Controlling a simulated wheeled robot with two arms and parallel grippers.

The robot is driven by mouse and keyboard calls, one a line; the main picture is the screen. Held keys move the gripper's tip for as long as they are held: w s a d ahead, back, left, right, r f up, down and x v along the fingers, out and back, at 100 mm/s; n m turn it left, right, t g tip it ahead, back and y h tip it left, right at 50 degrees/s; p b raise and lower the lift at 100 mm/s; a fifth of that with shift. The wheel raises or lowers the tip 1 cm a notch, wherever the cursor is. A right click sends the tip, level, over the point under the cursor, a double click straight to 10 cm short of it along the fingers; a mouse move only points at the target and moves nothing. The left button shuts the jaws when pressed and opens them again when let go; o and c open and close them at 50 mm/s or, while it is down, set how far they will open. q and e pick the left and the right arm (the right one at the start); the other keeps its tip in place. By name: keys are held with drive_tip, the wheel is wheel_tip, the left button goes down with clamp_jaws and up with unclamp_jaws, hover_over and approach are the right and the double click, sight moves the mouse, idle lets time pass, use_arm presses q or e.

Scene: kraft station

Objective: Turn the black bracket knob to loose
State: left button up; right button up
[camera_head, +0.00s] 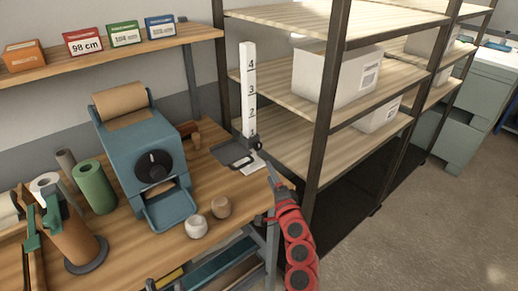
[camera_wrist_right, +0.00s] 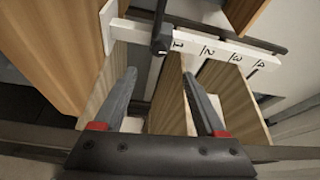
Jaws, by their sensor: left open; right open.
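A white upright post (camera_head: 248,90) with black numbers stands at the bench's right end. A black bracket (camera_head: 233,153) sits low on it, below the 2. In the right wrist view, the post (camera_wrist_right: 222,50) lies across the picture and the bracket (camera_wrist_right: 158,18) crosses it beside the 1. A dark rounded part, apparently the knob (camera_wrist_right: 160,46), shows there; its setting cannot be read. My right gripper (camera_wrist_right: 160,75) is open and empty, its fingertips pointing towards the knob with a gap. My left gripper is not in view.
A blue dispenser (camera_head: 140,150) with a black dial stands on the bench, left of the post. A rack (camera_head: 335,110) with white boxes stands close on the right. Bare bench top lies around the post's base.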

approach(258, 148)
drive_tip(key=d+x, duration=0.1)
drive_tip(key=x, duration=0.4)
drive_tip(key=a+b+x, duration=0.1)
drive_tip(key=x, duration=0.1)
drive_tip(key=shift+w+f, duration=0.1)
drive_tip(key=shift+w, duration=0.1)
drive_tip(key=shift+w+a, duration=0.15)
drive_tip(key=shift+w, duration=0.45)
drive_tip(key=shift+w+b, duration=0.3)
drive_tip(key=shift+w, duration=0.05)
clamp_jaws()
